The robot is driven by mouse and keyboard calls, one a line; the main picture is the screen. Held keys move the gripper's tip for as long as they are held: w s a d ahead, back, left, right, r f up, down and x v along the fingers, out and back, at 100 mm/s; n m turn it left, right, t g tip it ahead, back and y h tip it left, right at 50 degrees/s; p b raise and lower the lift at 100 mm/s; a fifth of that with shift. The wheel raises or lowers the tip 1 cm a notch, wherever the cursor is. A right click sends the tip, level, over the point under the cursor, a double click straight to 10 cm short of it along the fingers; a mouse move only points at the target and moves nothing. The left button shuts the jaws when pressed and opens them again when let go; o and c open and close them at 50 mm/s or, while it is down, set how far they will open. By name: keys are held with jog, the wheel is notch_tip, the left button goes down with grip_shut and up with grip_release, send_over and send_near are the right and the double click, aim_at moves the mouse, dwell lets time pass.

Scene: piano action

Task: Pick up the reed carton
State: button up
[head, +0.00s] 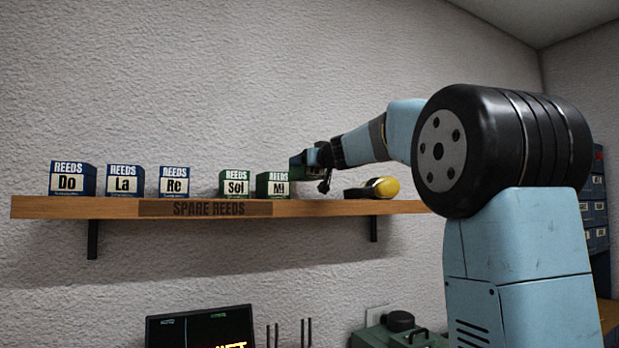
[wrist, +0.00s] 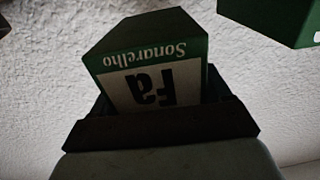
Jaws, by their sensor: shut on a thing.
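A green carton with a white label reading "Fa" (wrist: 152,80) is between the jaws of my gripper (wrist: 160,120) in the wrist view, upside down in that picture. My gripper is shut on it. In the head view my gripper (head: 313,160) is over the shelf, just right of the green "Mi" carton (head: 272,185). A small dark green part of the held carton (head: 297,168) shows there, mostly hidden.
The wooden shelf (head: 340,208) also bears the green "Sol" carton (head: 235,185) and blue "Re" (head: 174,182), "La" (head: 125,181) and "Do" (head: 73,181) cartons. A yellow and black object (head: 375,188) lies right of my gripper. Another green carton (wrist: 270,18) is close by in the wrist view.

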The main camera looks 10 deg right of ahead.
notch_tip(320, 180, up, 12)
dwell(0.4)
